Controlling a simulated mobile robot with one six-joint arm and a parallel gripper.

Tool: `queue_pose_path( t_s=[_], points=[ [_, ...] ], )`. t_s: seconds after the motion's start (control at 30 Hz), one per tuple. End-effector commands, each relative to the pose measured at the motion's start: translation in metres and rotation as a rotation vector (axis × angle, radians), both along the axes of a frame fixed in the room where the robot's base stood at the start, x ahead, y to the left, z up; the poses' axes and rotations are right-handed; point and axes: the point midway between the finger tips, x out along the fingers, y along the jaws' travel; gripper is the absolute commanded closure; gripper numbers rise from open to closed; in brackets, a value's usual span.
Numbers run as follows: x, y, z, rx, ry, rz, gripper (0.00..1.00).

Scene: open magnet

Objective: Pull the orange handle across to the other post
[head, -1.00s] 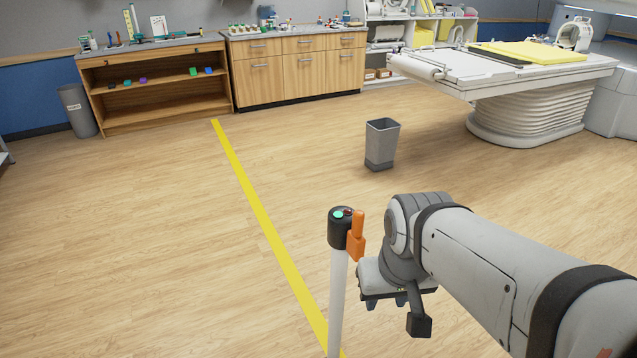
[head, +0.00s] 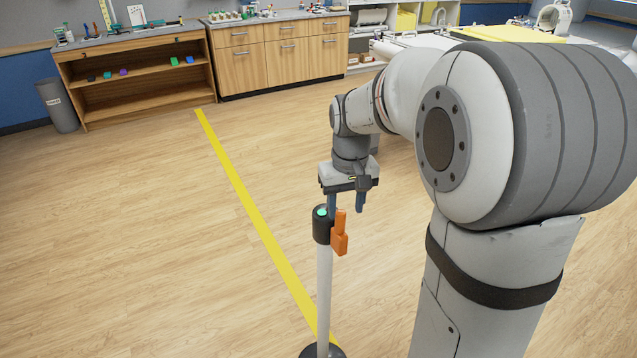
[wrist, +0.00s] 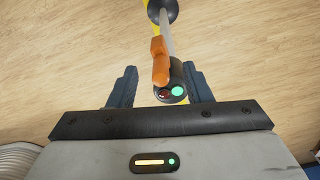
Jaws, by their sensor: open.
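The orange handle (head: 340,232) is on the right side of the black cap (head: 322,226) of a white post (head: 324,290). My gripper (head: 346,208) is open, fingers pointing down, just above and behind the post top in the head view. In the wrist view the orange handle (wrist: 160,60) and the post top, with a green light (wrist: 177,91), show between the two open fingers of my gripper (wrist: 152,84). The fingers appear apart from the handle. The other post is not in view.
A yellow floor line (head: 250,205) runs past the post. Wooden cabinets (head: 135,75) stand at the back left, with a grey bin (head: 57,104) beside them. A padded table (head: 400,42) is partly hidden behind my arm. The left floor is clear.

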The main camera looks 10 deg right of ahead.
Motion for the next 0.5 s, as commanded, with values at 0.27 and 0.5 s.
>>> queue_pose_path(
  t_s=[0.27, 0.5],
  points=[
    [0.029, 0.001, -0.009, 0.000, 0.033, 0.012, 0.55],
    [0.029, 0.000, -0.045, 0.000, 0.036, 0.011, 0.55]
  ],
)
